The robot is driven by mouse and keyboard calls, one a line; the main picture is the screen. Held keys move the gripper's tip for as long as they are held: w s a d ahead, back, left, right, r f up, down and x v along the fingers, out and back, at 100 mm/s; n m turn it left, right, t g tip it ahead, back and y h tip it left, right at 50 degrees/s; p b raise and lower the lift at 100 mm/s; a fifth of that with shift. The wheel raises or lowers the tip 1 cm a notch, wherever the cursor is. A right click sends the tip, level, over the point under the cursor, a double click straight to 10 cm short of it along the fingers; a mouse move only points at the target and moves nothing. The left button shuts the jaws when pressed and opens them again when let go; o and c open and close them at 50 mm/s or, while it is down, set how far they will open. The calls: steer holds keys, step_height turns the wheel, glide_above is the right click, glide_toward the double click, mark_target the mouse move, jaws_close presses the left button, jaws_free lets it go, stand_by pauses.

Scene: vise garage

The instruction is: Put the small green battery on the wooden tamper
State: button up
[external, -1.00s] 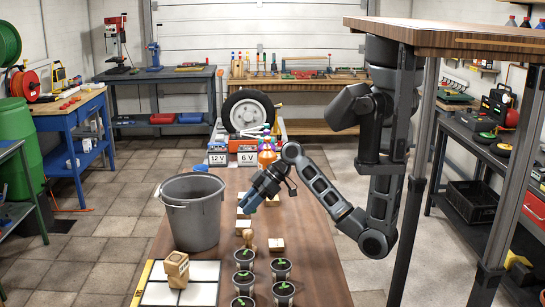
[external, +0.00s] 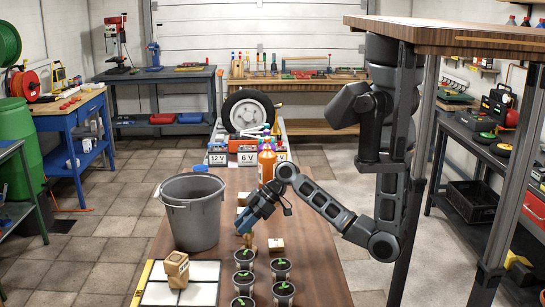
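The wooden tamper (external: 248,241) stands on the long brown table, between the grey bucket and the seedling pots. Its upper part is mostly hidden by my gripper. My gripper (external: 243,228) points down and to the left, with its fingertips just above or beside the tamper. I cannot tell whether they touch it. The fingers are too small and dark to show whether they are open or shut. I cannot make out the small green battery, either on the table or between the fingers.
The grey bucket (external: 190,212) stands left of my gripper. Several seedling pots (external: 281,268) stand in front, with a wooden block (external: 276,244) behind them. A stacked wooden piece (external: 176,268) sits on white tiles (external: 160,294). An orange bottle (external: 266,164) and car batteries (external: 247,158) are farther back.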

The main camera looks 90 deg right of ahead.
steer(key=o, duration=0.5)
steer(key=shift+c, duration=0.2)
steer(key=shift+r, duration=0.25)
steer(key=v, duration=1.2)
steer(key=s+a+f+m+t+h, duration=0.25)
steer(key=s+a+f+m, duration=0.25)
steer(key=a+f, duration=0.3)
steer(key=s+a+r+t, duration=0.2)
steer(key=s+r, duration=0.1)
steer(key=s, duration=0.4)
steer(key=s+a+r+n+t, duration=0.1)
steer(key=s+a+r, duration=0.2)
steer(key=s, duration=0.4)
steer(key=shift+t, duration=0.35)
